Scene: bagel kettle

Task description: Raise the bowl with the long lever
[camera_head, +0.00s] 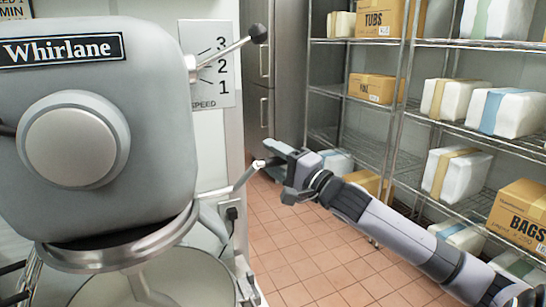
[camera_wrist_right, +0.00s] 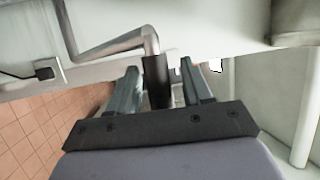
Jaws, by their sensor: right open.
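The large grey mixer (camera_head: 150,175) fills the left of the head view. Its metal bowl (camera_head: 196,278) sits below the head, cut off by the bottom edge. The long lever (camera_head: 243,178) is a bent metal rod sticking out to the right from the mixer's side, with a black grip at its end. My right gripper (camera_head: 277,171) is open at that end. In the right wrist view, the lever's black grip (camera_wrist_right: 156,82) stands between the two open fingers, with visible gaps at the sides. My left gripper is not in view.
A shorter speed lever (camera_head: 228,48) with a black knob sticks out higher up, beside a speed sign (camera_head: 216,88). Wire shelves (camera_head: 385,152) with boxes and wrapped packs stand at the right. The tiled floor (camera_head: 300,250) between is clear.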

